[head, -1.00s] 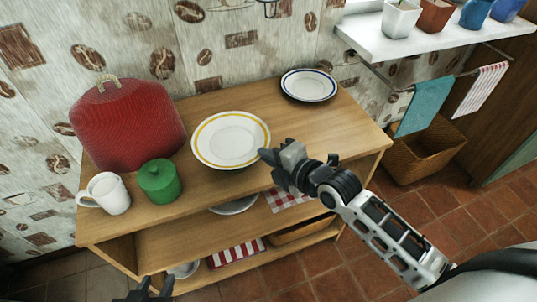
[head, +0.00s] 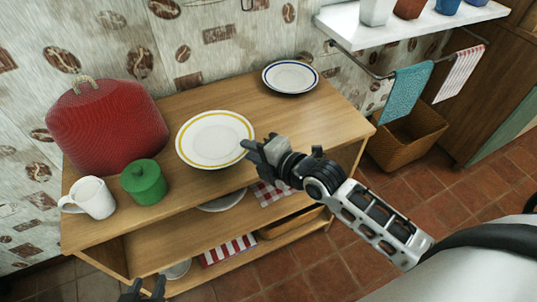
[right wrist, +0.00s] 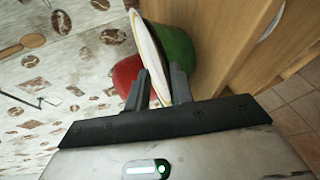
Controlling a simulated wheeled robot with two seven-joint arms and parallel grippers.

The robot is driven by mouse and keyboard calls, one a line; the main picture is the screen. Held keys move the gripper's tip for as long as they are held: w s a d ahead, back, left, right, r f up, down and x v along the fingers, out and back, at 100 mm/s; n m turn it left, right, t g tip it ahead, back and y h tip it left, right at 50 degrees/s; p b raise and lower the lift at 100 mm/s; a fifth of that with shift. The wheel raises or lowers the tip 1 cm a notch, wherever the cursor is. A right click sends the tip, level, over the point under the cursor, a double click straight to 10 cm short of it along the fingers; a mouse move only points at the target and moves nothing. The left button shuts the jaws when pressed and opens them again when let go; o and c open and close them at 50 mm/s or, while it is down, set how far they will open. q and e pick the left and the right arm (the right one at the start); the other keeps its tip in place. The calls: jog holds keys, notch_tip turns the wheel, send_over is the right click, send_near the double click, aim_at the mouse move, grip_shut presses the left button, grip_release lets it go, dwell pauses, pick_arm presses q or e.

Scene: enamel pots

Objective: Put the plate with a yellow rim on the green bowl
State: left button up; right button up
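The white plate with a yellow rim (head: 215,139) lies on the top of the wooden shelf unit. A green pot with a knobbed lid (head: 143,182) stands left of it, below it in the picture. It is the only green vessel I see. My right gripper (head: 252,148) is at the plate's right rim. In the right wrist view the plate (right wrist: 153,50) shows nearly edge-on, its rim between the two spread fingers (right wrist: 160,78), with the green pot (right wrist: 178,48) behind it. My left gripper (head: 143,291) is open and empty, partly cut off at the bottom edge.
A white mug (head: 93,197) stands left of the green pot. A red bag-like object (head: 107,128) stands behind. A blue-rimmed plate (head: 290,77) lies at the back right. Free wood lies between the two plates. A wall shelf (head: 400,30) hangs at the upper right.

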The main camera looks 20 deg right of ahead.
jog(key=v, duration=1.2)
jog(key=s+a+f+m+g+h, duration=0.1)
jog(key=s+a+f+m, duration=0.1)
jog(key=f+m, duration=0.4)
jog(key=s+a+f+m+g+h, duration=0.1)
jog(key=s+f+m, duration=0.3)
jog(key=m, duration=1)
jog(key=shift+a+f+g+h, duration=0.3)
jog(key=shift+a+f, duration=0.45)
jog(key=shift+f, duration=0.95)
jog(key=shift+s, duration=0.1)
